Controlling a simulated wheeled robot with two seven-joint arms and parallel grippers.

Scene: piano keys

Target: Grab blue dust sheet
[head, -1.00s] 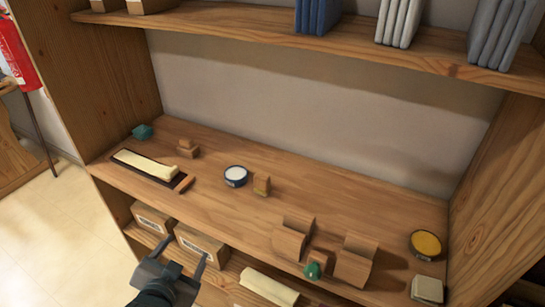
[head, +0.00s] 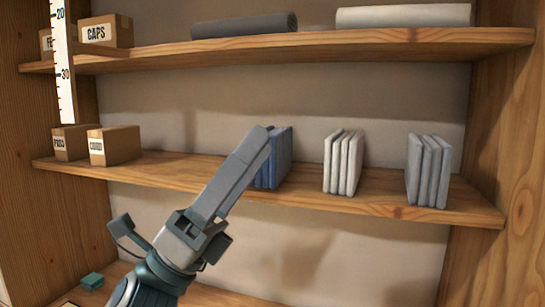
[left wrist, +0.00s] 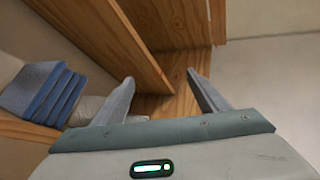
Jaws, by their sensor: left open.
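The blue dust sheet (head: 281,160) is folded and stands upright on the middle shelf, partly hidden behind my left gripper. It also shows at the left in the left wrist view (left wrist: 42,92), off to the side of the fingers. My left gripper (head: 262,136) reaches up from the lower left, its fingertips overlapping the sheet's left part in the head view. In the left wrist view its two fingers (left wrist: 160,78) are apart with nothing between them, so it is open and empty. My right gripper is not in view.
A white folded sheet (head: 343,162) and a grey one (head: 428,170) stand right of the blue one on the middle shelf (head: 385,202). Small boxes (head: 114,146) sit at its left. The top shelf holds a dark roll (head: 245,26). A ruler (head: 62,60) hangs at left.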

